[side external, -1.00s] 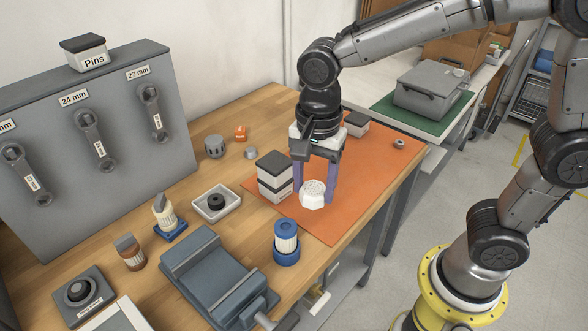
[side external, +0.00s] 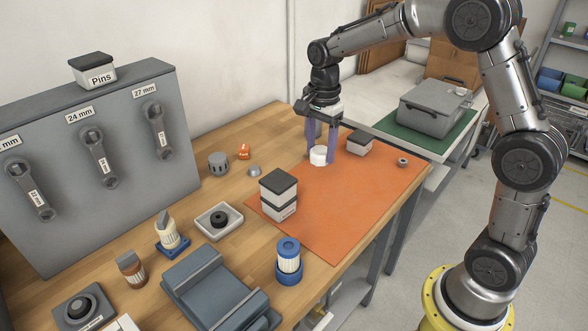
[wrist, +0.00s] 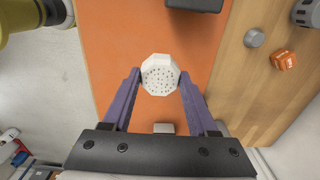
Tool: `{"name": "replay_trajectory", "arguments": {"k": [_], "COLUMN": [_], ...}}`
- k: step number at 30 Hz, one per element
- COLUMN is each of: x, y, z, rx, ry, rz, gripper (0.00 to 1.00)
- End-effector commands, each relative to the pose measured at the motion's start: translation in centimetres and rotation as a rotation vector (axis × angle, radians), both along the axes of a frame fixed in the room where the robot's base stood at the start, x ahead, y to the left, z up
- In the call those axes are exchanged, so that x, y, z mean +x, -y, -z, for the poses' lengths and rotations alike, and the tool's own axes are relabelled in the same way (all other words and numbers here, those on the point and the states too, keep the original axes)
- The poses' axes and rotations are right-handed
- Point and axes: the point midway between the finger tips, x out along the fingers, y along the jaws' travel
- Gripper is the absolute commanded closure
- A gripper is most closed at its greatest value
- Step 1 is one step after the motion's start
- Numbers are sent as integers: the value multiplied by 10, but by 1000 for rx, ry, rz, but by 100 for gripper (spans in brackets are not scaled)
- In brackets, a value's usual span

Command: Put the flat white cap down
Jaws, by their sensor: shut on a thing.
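The flat white cap (side external: 319,155) is between the finger ends of my gripper (side external: 321,150), over the far part of the orange mat (side external: 335,195). In the wrist view the cap (wrist: 160,74) shows its pale, many-sided top with small dark specks. The two purple fingers of my gripper (wrist: 160,80) press on it from either side. The cap looks level and low over the mat. I cannot tell whether its underside touches the mat.
A grey box with a dark lid (side external: 360,142) stands just right of my gripper. A dark-lidded stack (side external: 278,195) stands at the mat's left edge. A small grey ring (side external: 402,161) lies near the mat's right corner. The mat's middle and front are clear.

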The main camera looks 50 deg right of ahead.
Motion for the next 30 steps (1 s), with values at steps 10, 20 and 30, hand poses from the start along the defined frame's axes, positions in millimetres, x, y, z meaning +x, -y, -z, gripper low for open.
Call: {"name": "replay_trajectory", "arguments": {"k": [10, 20, 30], "x": [65, 89, 93], "y": [8, 11, 11], "z": [46, 74, 109], "rx": [0, 0, 0], "ry": [-3, 1, -1], "rz": [-1, -1, -1], "gripper": [96, 96, 96]}}
